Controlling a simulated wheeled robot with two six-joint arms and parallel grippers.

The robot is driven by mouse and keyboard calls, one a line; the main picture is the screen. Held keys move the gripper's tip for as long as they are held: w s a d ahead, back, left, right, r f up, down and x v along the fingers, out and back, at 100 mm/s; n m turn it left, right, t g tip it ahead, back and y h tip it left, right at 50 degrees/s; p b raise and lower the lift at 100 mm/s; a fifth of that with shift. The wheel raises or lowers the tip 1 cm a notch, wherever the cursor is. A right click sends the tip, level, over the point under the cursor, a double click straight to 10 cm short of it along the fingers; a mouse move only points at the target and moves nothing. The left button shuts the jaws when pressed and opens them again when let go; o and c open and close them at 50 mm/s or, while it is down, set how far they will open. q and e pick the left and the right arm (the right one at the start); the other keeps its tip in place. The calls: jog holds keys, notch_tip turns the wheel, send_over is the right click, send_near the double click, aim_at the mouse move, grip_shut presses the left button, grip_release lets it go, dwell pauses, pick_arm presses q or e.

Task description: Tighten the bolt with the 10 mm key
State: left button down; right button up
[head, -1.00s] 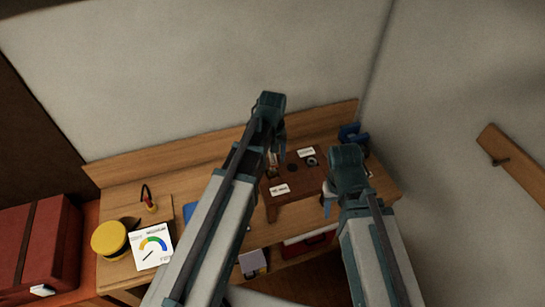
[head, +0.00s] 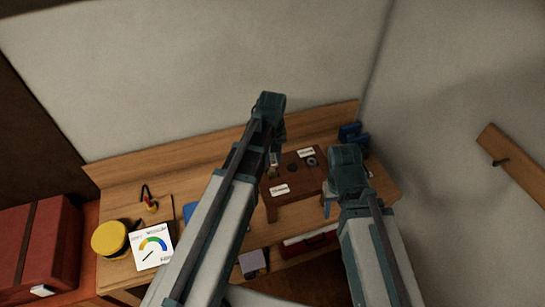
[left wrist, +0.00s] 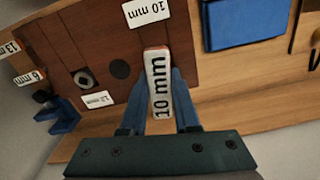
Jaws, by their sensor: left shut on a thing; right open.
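My left gripper (head: 275,155) is over the brown wooden rack (head: 288,204). It is shut on the key labelled 10 mm; the white label of this 10 mm key (left wrist: 158,85) lies between the blue fingers in the left wrist view. The key's lower part is hidden from me. A tag reading 10 mm (left wrist: 146,11) sits on the rack just beyond the key. My right gripper (head: 328,204) is open, at the rack's right side, partly hidden by its own wrist. I cannot make out the bolt with certainty.
The rack top has a dark round hole (left wrist: 120,69) and a grey ring-shaped piece (left wrist: 84,79). A blue clamp-like object (head: 352,134) stands at the back right. A gauge card (head: 152,246) and a yellow round object (head: 109,239) are at the left. Walls close in behind and right.

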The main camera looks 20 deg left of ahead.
pick_arm(q)
jog(key=m, duration=0.6)
jog(key=m, duration=0.6)
jog(key=shift+m, duration=0.3)
jog(key=shift+c, duration=2.4)
grip_release()
notch_tip(320, 180, up, 7)
jog(key=p, duration=0.7)
jog(key=shift+r, duration=0.1)
